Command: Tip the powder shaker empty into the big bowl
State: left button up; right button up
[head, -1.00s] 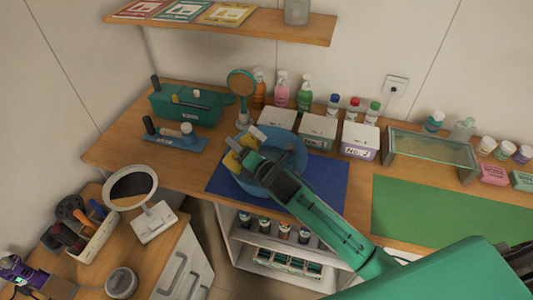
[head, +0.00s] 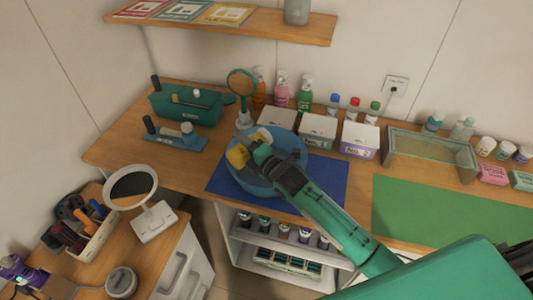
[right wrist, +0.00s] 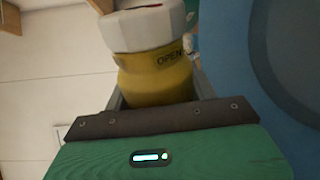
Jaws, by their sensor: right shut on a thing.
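The big blue bowl (head: 290,146) stands on the blue mat at the middle of the bench. My right gripper (head: 249,150) is over the bowl's left part, shut on the yellow powder shaker (head: 237,157). In the right wrist view the shaker (right wrist: 155,75) has a yellow body with the word OPEN and a pale, faceted cap; the blue bowl (right wrist: 245,80) fills the right side. The shaker looks tilted, but its exact angle and any falling powder cannot be made out. The gripper and arm hide part of the bowl's inside. My left gripper is not in view.
White-lidded boxes (head: 317,128) stand just behind the bowl, with a round green hand mirror (head: 241,84) at back left. A clear-fronted bin (head: 430,155) and a green mat (head: 450,212) lie to the right. A white mirror (head: 133,188) stands on the lower left cart.

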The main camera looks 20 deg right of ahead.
jog(key=shift+w+d+f+m, duration=0.1)
jog(key=shift+d+f+m, duration=0.15)
jog(key=shift+m, duration=0.45)
jog(key=shift+w+d+f+m, duration=0.1)
jog(key=shift+f+m, duration=0.25)
jog(key=shift+m, duration=0.35)
dwell(0.7)
jog(key=shift+w+d+r+m+p, duration=0.1)
jog(key=shift+d+r+m+p, duration=0.2)
jog(key=shift+r+m+p, duration=0.45)
dwell(0.6)
jog(key=shift+d+f+m+y, duration=0.15)
jog(key=shift+m+y, duration=0.15)
jog(key=shift+m, duration=0.25)
jog(key=f+n+b, duration=0.1)
jog(key=a+f+n+b, duration=0.1)
jog(key=shift+s+n, duration=0.2)
jog(key=shift+n, duration=0.2)
jog(key=shift+a+r+n+p, duration=0.2)
jog(key=shift+r+n+p, duration=0.1)
jog(key=shift+r+n, duration=0.45)
jog(key=shift+s+r+n, duration=0.1)
jog(key=shift+r+n, duration=0.15)
jog(key=shift+n, duration=0.2)
